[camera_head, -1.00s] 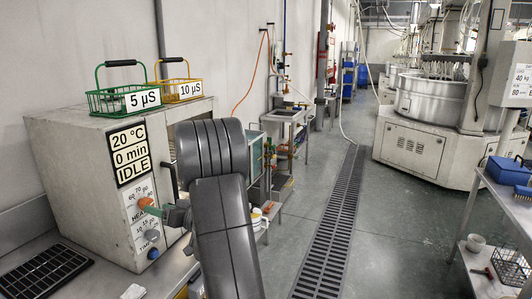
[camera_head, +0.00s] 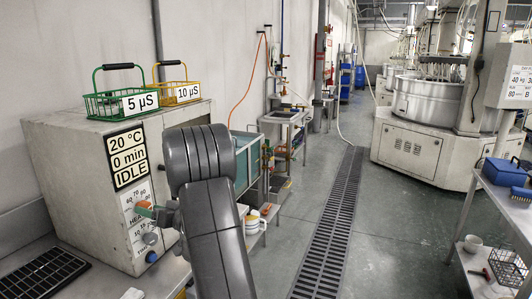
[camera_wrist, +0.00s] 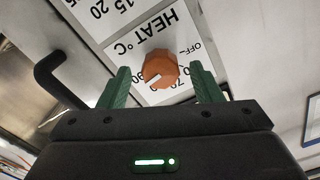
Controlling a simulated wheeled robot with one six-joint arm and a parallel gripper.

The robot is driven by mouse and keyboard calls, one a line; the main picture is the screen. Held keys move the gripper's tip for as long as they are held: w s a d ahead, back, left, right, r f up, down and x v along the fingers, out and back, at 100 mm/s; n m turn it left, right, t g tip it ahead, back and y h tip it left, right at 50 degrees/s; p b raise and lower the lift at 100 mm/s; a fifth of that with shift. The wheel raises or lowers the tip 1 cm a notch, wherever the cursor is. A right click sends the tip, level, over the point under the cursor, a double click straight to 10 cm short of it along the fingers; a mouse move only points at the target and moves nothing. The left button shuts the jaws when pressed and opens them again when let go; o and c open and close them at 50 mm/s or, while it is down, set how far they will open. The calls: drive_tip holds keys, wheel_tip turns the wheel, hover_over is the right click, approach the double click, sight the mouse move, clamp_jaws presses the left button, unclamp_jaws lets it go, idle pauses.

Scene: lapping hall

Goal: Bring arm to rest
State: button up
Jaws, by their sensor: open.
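My gripper (camera_wrist: 162,88) is open in the wrist view, its two green fingers apart and nothing held between them. An orange HEAT knob (camera_wrist: 161,67) on the oven's panel shows beyond and between the fingertips; whether they touch it I cannot tell. In the head view my grey arm reaches to the front of the beige oven (camera_head: 70,175), and the gripper (camera_head: 150,210) is partly hidden behind the arm near the orange knob. The oven's display (camera_head: 127,158) reads 20 °C, 0 min, IDLE.
A green basket (camera_head: 112,104) marked 5 µS and a yellow basket (camera_head: 178,98) marked 10 µS stand on the oven. A black rack (camera_head: 42,274) lies on the bench at lower left. A blue box (camera_head: 504,171) is on the right table. The floor around the drain (camera_head: 330,220) is clear.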

drive_tip(key=b+v, duration=0.2)
drive_tip(key=v, duration=1)
drive_tip(key=w+a+n+b, duration=0.5)
drive_tip(key=a+n, duration=0.7)
drive_tip(key=n, duration=0.7)
drive_tip(key=b, duration=0.2)
drive_tip(key=shift+w+a+n+b, duration=0.25)
drive_tip(key=shift+a+n+b, duration=0.05)
drive_tip(key=shift+d, duration=0.15)
